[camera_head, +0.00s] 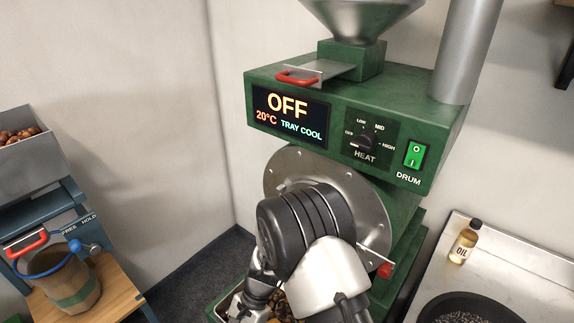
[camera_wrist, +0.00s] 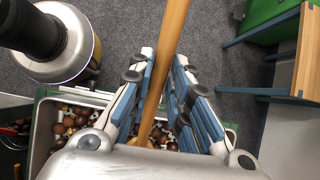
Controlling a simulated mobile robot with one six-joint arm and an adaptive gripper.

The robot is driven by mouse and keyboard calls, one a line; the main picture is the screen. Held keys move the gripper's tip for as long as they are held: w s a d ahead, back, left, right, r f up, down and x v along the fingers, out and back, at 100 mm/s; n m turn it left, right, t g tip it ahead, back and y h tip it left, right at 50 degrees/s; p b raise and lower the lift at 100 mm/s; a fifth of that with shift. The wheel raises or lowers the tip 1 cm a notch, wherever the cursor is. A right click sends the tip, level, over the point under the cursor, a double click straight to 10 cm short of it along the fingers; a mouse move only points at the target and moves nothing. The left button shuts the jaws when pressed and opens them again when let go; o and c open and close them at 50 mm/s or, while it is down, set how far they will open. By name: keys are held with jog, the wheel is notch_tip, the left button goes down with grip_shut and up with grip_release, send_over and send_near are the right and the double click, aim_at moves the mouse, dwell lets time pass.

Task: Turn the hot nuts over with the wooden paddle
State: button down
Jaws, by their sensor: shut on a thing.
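In the wrist view my gripper (camera_wrist: 162,72) is shut on the wooden paddle (camera_wrist: 171,28), whose handle runs between the two fingers. The paddle's lower end is hidden behind the gripper body. Brown nuts (camera_wrist: 69,123) lie in a tray (camera_wrist: 40,133) under the gripper, on both sides of the handle. In the head view my arm covers most of the tray, and only a few nuts (camera_head: 281,304) show at the bottom edge. The paddle cannot be made out there.
The green roaster (camera_head: 350,88) stands behind my arm; its display (camera_head: 288,115) reads OFF, 20°C, TRAY COOL. At left are a bin of nuts (camera_head: 20,158) and a sack (camera_head: 70,287) on a wooden shelf. An oil bottle (camera_head: 463,243) and black pan (camera_head: 470,298) stand right.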

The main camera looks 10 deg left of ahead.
notch_tip(320, 180, up, 9)
jog(key=p, duration=0.6)
dwell(0.6)
